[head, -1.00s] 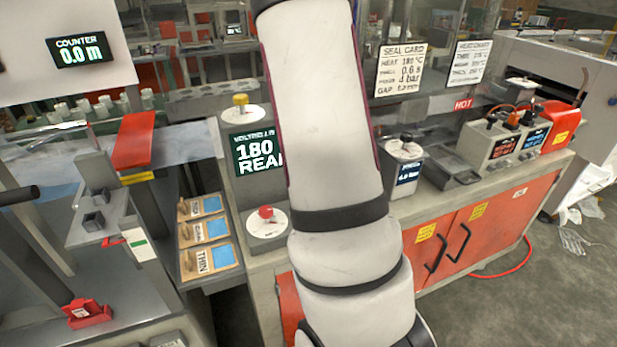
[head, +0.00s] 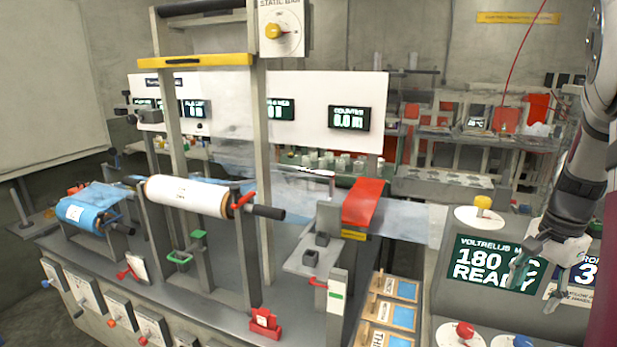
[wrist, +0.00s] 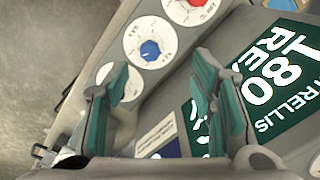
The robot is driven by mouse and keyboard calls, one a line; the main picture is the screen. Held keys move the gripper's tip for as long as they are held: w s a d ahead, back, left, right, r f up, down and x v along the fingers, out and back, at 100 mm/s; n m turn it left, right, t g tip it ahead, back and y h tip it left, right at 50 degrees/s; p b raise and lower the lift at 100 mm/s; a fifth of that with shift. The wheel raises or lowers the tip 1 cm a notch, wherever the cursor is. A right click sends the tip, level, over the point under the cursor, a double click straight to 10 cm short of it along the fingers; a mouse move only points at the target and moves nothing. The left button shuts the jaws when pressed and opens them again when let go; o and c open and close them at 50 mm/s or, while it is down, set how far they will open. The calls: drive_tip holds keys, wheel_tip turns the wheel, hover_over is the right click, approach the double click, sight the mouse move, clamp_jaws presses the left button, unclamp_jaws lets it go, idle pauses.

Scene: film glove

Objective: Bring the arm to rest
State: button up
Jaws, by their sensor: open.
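My gripper (head: 540,278) is at the right of the head view, at the end of my arm, in front of the control panel with the green "180 READY" display (head: 497,264). In the wrist view my gripper (wrist: 165,95) has its two green-padded fingers spread apart, with nothing between them. Beyond the fingers lie a blue-knob dial (wrist: 150,50), a red-knob dial (wrist: 193,8) and the green display (wrist: 275,85). I cannot tell how far the fingertips are from the panel.
A film machine with a white roll (head: 187,196) and a blue roll (head: 90,208) fills the left. A red bar (head: 363,200) crosses the clear film. Labelled wooden cards (head: 390,312) lie beside the panel. A yellow knob (head: 483,203) stands behind the display.

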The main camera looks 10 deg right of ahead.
drive_tip(key=a+r+n+t, duration=0.1)
drive_tip(key=a+r+n, duration=0.35)
drive_tip(key=a, duration=0.45)
drive_tip(key=a+r+n+t, duration=0.1)
drive_tip(key=a+r+n, duration=0.3)
drive_tip(key=a, duration=0.5)
drive_tip(key=s+a+r+n+t, duration=0.2)
drive_tip(key=s+a+r+n, duration=0.1)
drive_tip(key=s+a+n, duration=0.5)
drive_tip(key=s+a, duration=0.3)
drive_tip(key=a, duration=0.2)
drive_tip(key=shift+s+a+r+t, duration=0.25)
drive_tip(key=shift+a+r+t, duration=0.05)
drive_tip(key=shift+r+t, duration=0.1)
